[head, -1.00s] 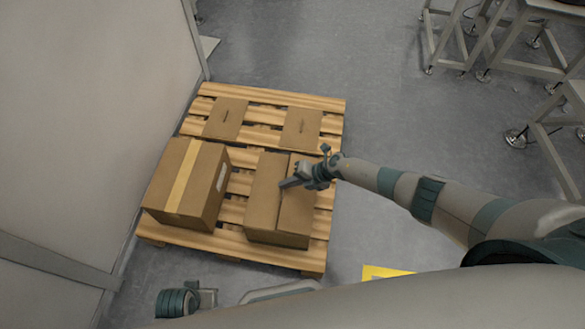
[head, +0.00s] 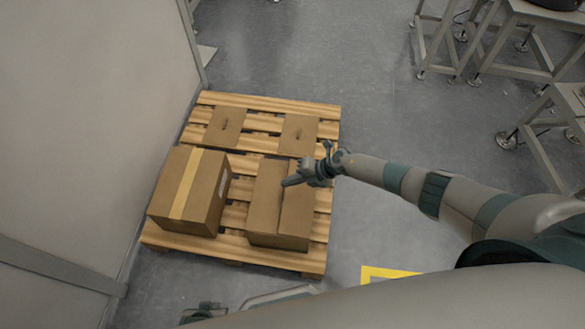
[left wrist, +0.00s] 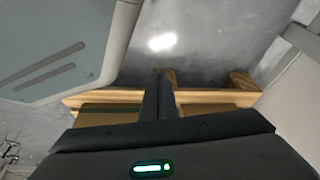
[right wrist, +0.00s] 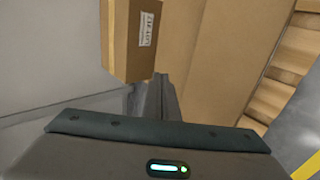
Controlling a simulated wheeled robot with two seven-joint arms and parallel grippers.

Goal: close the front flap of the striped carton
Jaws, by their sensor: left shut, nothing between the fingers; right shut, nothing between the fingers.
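A brown carton with a pale tape stripe (head: 186,185) stands at the left front of the pallet, its top looking flat and taped shut. Its labelled side shows in the right wrist view (right wrist: 130,40). A plain brown carton (head: 266,205) stands to its right, its top split by a dark seam; I cannot tell whether any flap stands up. My right gripper (head: 288,182) is shut and empty, over or touching the plain carton's top near the seam. My left gripper (left wrist: 163,78) is shut and empty near the pallet's edge; in the head view it is mostly cut off at the bottom.
The wooden pallet (head: 233,244) carries both cartons and two flat brown pieces, at back left (head: 224,126) and back right (head: 298,134). A pale wall (head: 85,120) borders the left. Metal-framed tables (head: 540,70) stand at the upper right. A yellow floor marking (head: 375,273) lies at front right.

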